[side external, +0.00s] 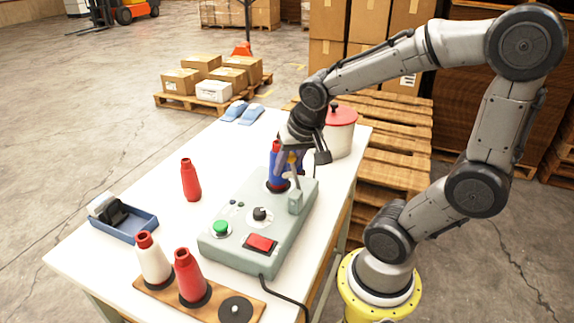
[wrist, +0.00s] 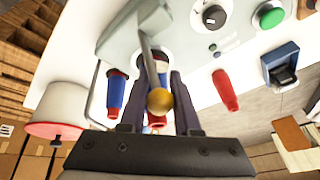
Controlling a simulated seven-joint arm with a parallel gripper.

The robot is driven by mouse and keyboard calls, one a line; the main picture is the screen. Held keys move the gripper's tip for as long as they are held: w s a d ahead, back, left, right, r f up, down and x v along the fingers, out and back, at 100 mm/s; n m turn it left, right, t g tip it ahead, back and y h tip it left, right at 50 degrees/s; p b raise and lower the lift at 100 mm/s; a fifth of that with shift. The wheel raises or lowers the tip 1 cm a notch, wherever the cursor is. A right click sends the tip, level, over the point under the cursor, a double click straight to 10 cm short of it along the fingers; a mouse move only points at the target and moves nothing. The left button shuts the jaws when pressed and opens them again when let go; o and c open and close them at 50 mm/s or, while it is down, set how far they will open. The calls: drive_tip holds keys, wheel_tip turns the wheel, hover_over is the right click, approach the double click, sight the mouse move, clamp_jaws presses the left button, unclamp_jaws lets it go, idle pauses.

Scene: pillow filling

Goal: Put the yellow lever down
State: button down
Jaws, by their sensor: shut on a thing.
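The yellow lever (wrist: 159,101) has a thin grey arm and a yellow ball knob. It rises from a small block on the grey-green filling machine (side external: 230,212). In the side external view its knob (side external: 291,158) is near my gripper (side external: 291,166). My gripper (wrist: 158,85) also shows in the wrist view, its dark fingers closed in on either side of the knob. A blue bottle (side external: 276,168) with a red top stands upright in the machine's socket, close behind the lever. The fingers partly hide the lever and bottle.
Another blue bottle (wrist: 115,92) stands beside the machine. A red-lidded pot (side external: 341,135) is behind my gripper. A red bottle (side external: 190,180), a blue tray (side external: 135,228) and a wooden board (side external: 228,292) with bottles share the white table.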

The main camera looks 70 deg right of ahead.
drive_tip(key=shift+w+f+g, duration=0.35)
drive_tip(key=shift+w+g, duration=0.3)
drive_tip(key=shift+g, duration=0.45)
drive_tip(key=g, duration=0.1)
drive_tip(key=w+f+g, duration=0.1)
drive_tip(key=g, duration=0.1)
drive_tip(key=shift+w+f+n, duration=0.15)
drive_tip(key=shift+f+n, duration=0.1)
drive_tip(key=shift+n, duration=0.05)
drive_tip(key=shift+w+f+g, duration=0.25)
drive_tip(key=shift+f+g, duration=0.3)
drive_tip(key=shift+g, duration=0.55)
drive_tip(key=shift+w+f, duration=0.1)
drive_tip(key=shift+f, duration=0.45)
drive_tip(key=c, duration=0.6)
unclamp_jaws()
drive_tip(key=shift+r, duration=0.1)
